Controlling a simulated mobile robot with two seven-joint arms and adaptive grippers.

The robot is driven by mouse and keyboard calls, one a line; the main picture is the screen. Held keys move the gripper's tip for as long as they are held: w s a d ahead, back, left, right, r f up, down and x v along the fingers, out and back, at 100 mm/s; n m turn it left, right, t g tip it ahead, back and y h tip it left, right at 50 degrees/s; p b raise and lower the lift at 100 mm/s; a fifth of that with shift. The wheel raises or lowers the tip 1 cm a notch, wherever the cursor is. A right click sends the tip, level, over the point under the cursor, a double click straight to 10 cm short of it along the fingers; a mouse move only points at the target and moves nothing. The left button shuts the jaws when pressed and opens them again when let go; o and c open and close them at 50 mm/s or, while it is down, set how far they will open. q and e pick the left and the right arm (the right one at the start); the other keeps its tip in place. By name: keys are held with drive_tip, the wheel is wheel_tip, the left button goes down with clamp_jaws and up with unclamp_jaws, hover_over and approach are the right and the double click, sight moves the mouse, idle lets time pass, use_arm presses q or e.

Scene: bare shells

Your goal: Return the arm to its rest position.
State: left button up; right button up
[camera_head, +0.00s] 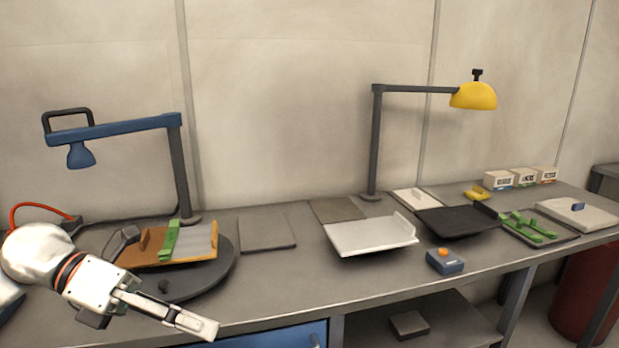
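My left gripper (197,325) is at the lower left, its white arm coming in from the left edge. It points down to the right, in front of the round dark turntable (222,277) and over the bench's front edge in the picture. I see its fingers nearly side-on, so I cannot tell whether they are apart or together. No held object shows at the tips. My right arm and gripper are not in view.
An orange-brown tray (140,258) with a green strap (171,238) sits on the turntable. A blue lamp arm (115,130) overhangs it. A white tray (370,238), a black tray (457,222) and a blue button box (445,261) stand on the bench (300,290) farther right.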

use_arm(q)
drive_tip(key=w+d+n+t+h, duration=0.45)
drive_tip(key=n+t+h, duration=0.25)
drive_tip(key=n, duration=0.4)
drive_tip(key=w+a+f+n+t+y+p, duration=0.1)
drive_tip(key=w+a+f+n+t+y, duration=0.1)
drive_tip(key=f+n+t+y, duration=0.45)
drive_tip(key=w+a+f+n+t+y, duration=0.1)
drive_tip(key=a+f+n+t, duration=0.1)
drive_tip(key=f+n+t, duration=0.5)
drive_tip(key=s+a+f+n+g+y, duration=0.1)
drive_tip(key=s+f+n+g+y, duration=0.1)
drive_tip(key=f+n+y, duration=0.4)
drive_tip(key=s+a+f+n+g+y, duration=0.1)
drive_tip(key=s+a+f+n+g, duration=0.2)
drive_tip(key=f, duration=0.6)
drive_tip(key=s+d+f+n+g+y+p, duration=0.1)
drive_tip(key=s+f+n+g+y, duration=0.2)
drive_tip(key=s+f, duration=0.9)
wheel_tip(320, 180, down, 2)
drive_tip(key=n+g, duration=0.2)
drive_tip(key=n, duration=0.1)
drive_tip(key=shift+d+f, duration=0.15)
